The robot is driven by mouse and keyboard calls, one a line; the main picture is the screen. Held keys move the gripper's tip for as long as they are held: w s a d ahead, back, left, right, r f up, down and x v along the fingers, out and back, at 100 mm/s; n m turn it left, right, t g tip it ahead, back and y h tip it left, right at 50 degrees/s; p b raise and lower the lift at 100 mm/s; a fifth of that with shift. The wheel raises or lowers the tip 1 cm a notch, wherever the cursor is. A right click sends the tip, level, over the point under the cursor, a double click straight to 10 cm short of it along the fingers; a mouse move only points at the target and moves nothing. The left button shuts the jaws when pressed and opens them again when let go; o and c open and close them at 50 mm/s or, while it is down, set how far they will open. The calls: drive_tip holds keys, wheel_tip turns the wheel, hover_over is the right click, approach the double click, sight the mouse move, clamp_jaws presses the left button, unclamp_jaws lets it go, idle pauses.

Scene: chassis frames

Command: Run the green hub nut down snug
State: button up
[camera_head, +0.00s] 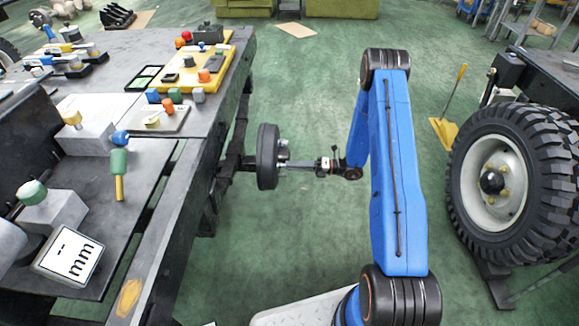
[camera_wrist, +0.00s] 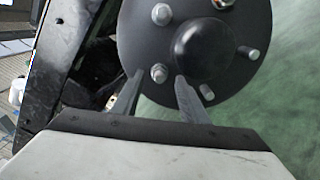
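The dark round hub (camera_head: 267,157) is mounted at the right side of the workbench, and its face fills the top of the wrist view (camera_wrist: 225,75). It has a domed black centre and several pale metal studs or nuts around it. No green colour shows on any of them, so I cannot pick out the green nut. My gripper (camera_head: 287,165) is at the hub face. In the wrist view its two fingers (camera_wrist: 160,76) stand apart, on either side of a lower-left stud (camera_wrist: 158,73). I cannot tell whether they touch it.
The workbench (camera_head: 150,215) at left carries a green-handled tool (camera_head: 118,165), a yellow tray (camera_head: 185,75) and small coloured blocks. A large tyred wheel (camera_head: 497,183) stands at right beside a yellow-handled tool (camera_head: 447,120). Green floor lies open between.

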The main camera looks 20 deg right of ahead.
drive_tip(key=v, duration=1.5)
drive_tip(key=shift+s+d, duration=0.1)
drive_tip(key=shift+d, duration=0.05)
